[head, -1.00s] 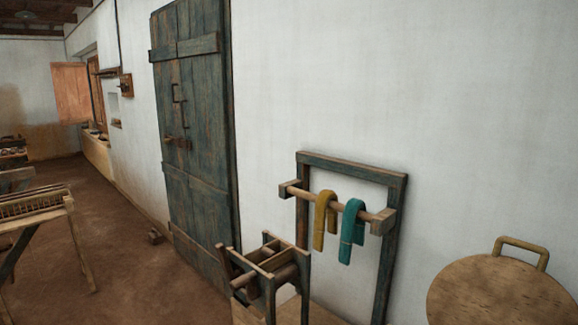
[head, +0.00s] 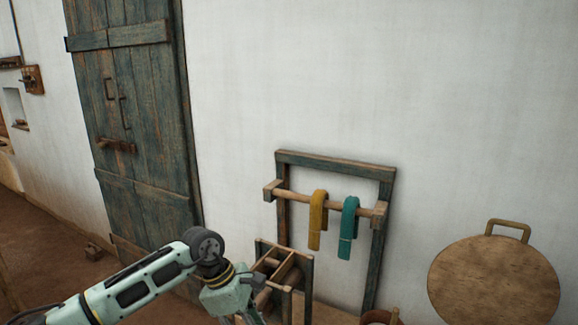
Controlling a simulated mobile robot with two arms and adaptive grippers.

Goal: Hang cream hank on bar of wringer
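The wooden bar (head: 291,197) is held across a dark, weathered frame (head: 388,225) against the white wall, which I take to be the wringer. A mustard hank (head: 317,222) and a teal hank (head: 348,230) hang over it side by side. Bare bar shows left of the mustard hank. I see no cream hank in view. My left gripper (head: 246,316) is at the bottom edge, left of and lower in the picture than the bar. Its fingertips are cut off, so its opening and any load are hidden. My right gripper is out of view.
A small wooden roller stand (head: 292,273) is beside my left gripper, partly hidden by it. A round wooden lid with a handle (head: 494,280) is at right. A vessel rim (head: 378,317) shows at the bottom. A plank door (head: 140,150) is at left.

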